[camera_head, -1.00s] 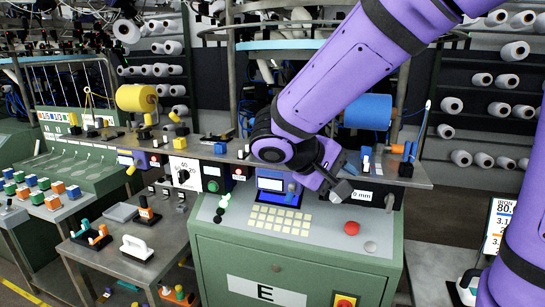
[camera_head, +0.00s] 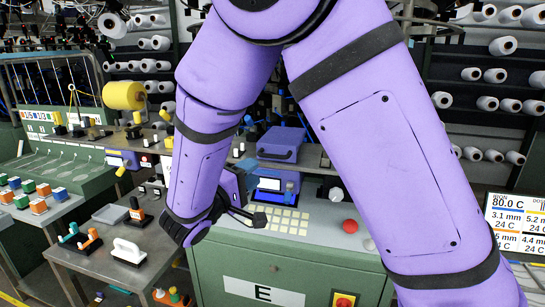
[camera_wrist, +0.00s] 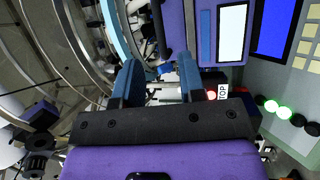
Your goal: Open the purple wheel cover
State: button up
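The purple wheel cover (camera_head: 281,141) appears as a box-like purple piece with a dark handle bar along its front edge. It sits on the machine shelf just above the small blue screen and looks closed. A purple part with a black bar, probably the cover (camera_wrist: 176,28), shows just beyond the fingertips.
The green control cabinet (camera_head: 325,262) has a keypad (camera_head: 280,219) and a red button (camera_head: 350,226) on top. A side table (camera_head: 95,262) with tools stands at left. A readings screen (camera_head: 515,222) is at right. My arm blocks much of the centre.

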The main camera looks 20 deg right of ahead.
aim_at(271, 157)
jog(key=x, duration=0.8)
jog(key=shift+w+d, duration=0.15)
jog(key=shift+d, duration=0.15)
grip_shut()
